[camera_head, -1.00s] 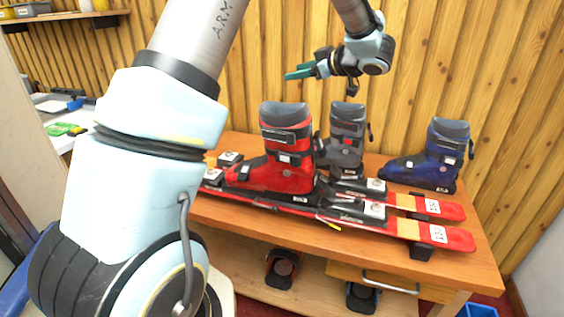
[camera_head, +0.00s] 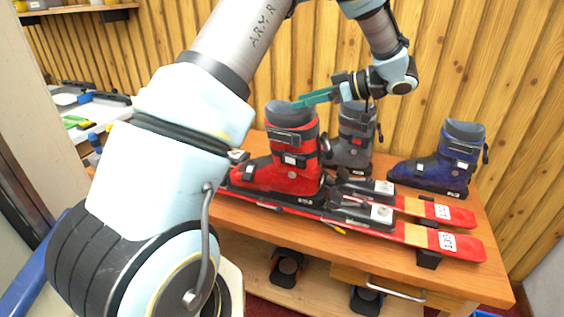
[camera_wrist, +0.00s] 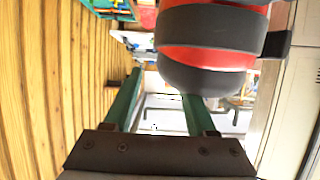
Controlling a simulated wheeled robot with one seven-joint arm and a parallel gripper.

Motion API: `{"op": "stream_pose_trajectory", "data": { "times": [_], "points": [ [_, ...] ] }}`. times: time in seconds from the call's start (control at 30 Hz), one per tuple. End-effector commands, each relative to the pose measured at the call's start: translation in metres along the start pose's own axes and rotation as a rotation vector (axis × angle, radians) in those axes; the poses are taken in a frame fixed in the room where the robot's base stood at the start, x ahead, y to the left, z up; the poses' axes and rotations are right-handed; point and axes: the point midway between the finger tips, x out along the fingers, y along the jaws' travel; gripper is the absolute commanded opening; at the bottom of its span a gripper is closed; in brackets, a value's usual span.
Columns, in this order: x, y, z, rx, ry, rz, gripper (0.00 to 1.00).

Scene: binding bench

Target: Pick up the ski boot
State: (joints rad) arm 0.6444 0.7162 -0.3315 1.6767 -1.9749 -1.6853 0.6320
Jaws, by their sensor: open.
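A red ski boot (camera_head: 288,160) with a grey cuff stands upright on the skis on the bench. A grey boot (camera_head: 350,145) stands behind it and a blue boot (camera_head: 445,165) stands at the right. The task does not say which boot is meant. My gripper (camera_head: 312,99), with green fingers, is open beside the top of the red boot's cuff. In the wrist view the red boot (camera_wrist: 208,55) fills the upper right, close to the right finger. The space between my fingers (camera_wrist: 158,98) looks empty. I cannot tell whether a finger touches the boot.
The red skis (camera_head: 445,241) lie across the wooden bench (camera_head: 468,275). A wooden plank wall (camera_head: 510,90) stands close behind. Binding parts (camera_head: 288,266) lie on the lower shelf. A white side table (camera_head: 95,112) with tools stands at the left.

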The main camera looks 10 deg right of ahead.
Motion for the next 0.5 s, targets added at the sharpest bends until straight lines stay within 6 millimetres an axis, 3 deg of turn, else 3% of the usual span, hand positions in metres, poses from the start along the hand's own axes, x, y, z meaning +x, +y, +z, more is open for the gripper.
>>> {"op": "stream_pose_trajectory", "data": {
  "times": [0.2, 0.5],
  "points": [
    [0.030, -0.001, -0.002, 0.001, 0.002, -0.002, 0.57],
    [0.036, 0.000, -0.001, -0.001, 0.001, 0.001, 0.57]
  ]
}}
